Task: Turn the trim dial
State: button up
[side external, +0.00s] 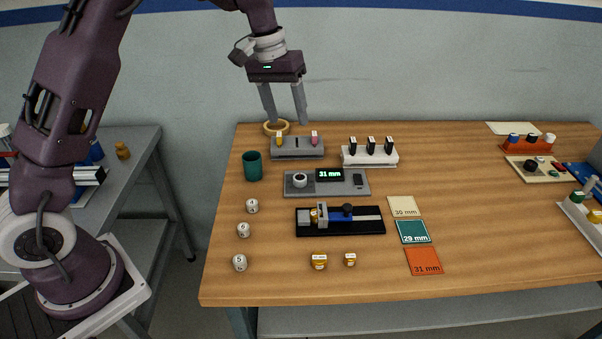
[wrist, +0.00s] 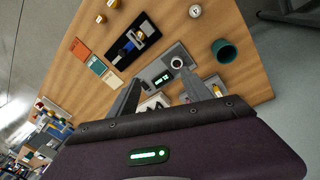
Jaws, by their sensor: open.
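The dial (side external: 300,180), a round white-rimmed knob, sits on the left of a grey panel (side external: 343,190). The panel has a display (side external: 329,174) reading "31 mm" and a dark switch at its right end. My gripper (side external: 287,118) is open and empty, pointing down, well above the table behind the panel.
A green cup (side external: 252,166) stands left of the panel. Behind are a grey holder (side external: 297,147) and a white rack (side external: 370,156). In front are a black fixture (side external: 340,226), coloured cards (side external: 413,232) and several small weights (side external: 243,230). The table's right-front area is clear.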

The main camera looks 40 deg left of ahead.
jog(key=m+g+y, duration=0.1)
send_near(300, 177)
jog(key=shift+g+y, duration=0.3)
jog(key=f, duration=0.8)
jog(key=shift+w+d+f, duration=0.25)
grip_shut()
